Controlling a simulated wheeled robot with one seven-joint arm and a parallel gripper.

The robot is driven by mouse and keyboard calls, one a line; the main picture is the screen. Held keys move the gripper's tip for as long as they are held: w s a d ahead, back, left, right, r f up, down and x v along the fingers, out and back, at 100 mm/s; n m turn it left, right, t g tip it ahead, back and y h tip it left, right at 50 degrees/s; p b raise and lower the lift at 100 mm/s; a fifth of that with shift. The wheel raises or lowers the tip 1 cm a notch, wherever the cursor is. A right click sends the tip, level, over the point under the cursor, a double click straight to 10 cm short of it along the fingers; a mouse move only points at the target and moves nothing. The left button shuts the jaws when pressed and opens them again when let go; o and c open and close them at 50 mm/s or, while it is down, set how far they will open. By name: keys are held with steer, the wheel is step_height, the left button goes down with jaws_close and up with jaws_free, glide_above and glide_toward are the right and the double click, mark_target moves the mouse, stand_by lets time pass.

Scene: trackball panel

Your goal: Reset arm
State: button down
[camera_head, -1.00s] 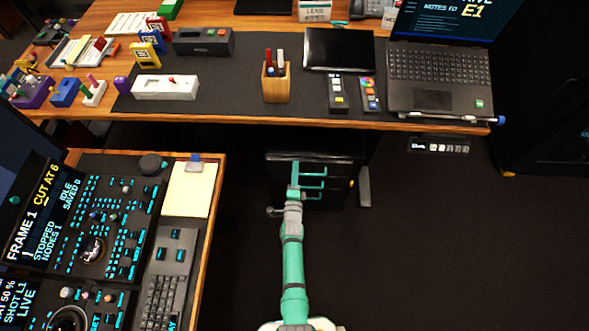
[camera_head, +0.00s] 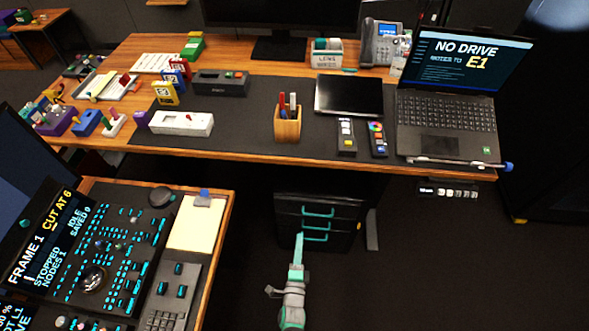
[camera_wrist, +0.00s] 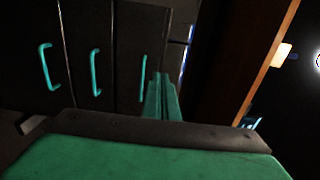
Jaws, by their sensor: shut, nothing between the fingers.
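My gripper (camera_head: 298,243) is at the end of my green and grey arm, low in the middle of the head view. It points towards the black drawer cabinet (camera_head: 345,217) under the desk. In the wrist view the green fingers (camera_wrist: 162,97) lie together, shut with nothing held. The cabinet fronts with teal handles (camera_wrist: 96,72) show ahead and to the left of the fingers. I cannot tell the exact gap, but no handle is gripped.
The wooden desk (camera_head: 255,157) spans the top, bearing a laptop (camera_head: 447,125), a pen cup (camera_head: 288,127) and small devices. The trackball panel (camera_head: 105,245) and keyboard (camera_head: 172,290) stand on a side desk at left. The floor (camera_head: 430,270) at right is clear.

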steer(key=s+a+r+n+g+y, duration=0.1)
steer(key=s+r+n, duration=0.4)
steer(key=s, duration=0.4)
steer(key=s+a+r+n+y, duration=0.1)
steer(key=s+r+n, duration=0.45)
steer(key=s, duration=0.25)
steer(key=s+a+r+n+g+y, duration=0.15)
steer(key=s+r+n, duration=0.3)
steer(key=s, duration=0.45)
steer(key=s+r+n, duration=0.4)
steer(key=s+r, duration=0.1)
steer(key=r, duration=0.6)
steer(key=shift+a+r+n+h, duration=0.15)
steer(key=shift+a+n+h, duration=0.2)
steer(key=shift+a+n, duration=0.05)
steer(key=shift+w, duration=0.15)
